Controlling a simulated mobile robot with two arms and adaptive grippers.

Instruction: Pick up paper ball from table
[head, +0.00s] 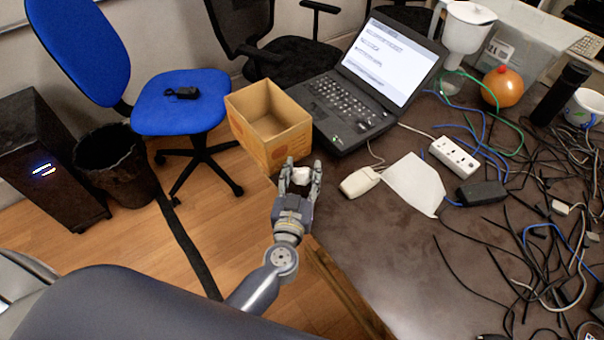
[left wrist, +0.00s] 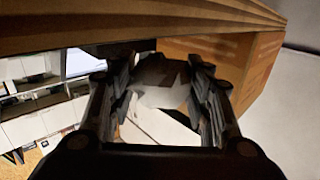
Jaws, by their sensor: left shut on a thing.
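A small white paper ball (head: 301,176) is between the fingers of my left gripper (head: 301,171) in the head view. The gripper is shut on it, at the left edge of the brown table (head: 395,265), just in front of the open cardboard box. In the left wrist view the pale crumpled paper ball (left wrist: 163,84) fills the space between the two dark fingers (left wrist: 163,95). I cannot tell whether the ball is touching the table. My right gripper is not in view.
An open cardboard box (head: 289,139) stands at the table's edge beside a laptop (head: 352,108). A white mouse (head: 360,181) and a paper sheet (head: 414,184) lie right of my gripper. Cables (head: 535,240) crowd the right. A black bin (head: 118,170) stands on the floor.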

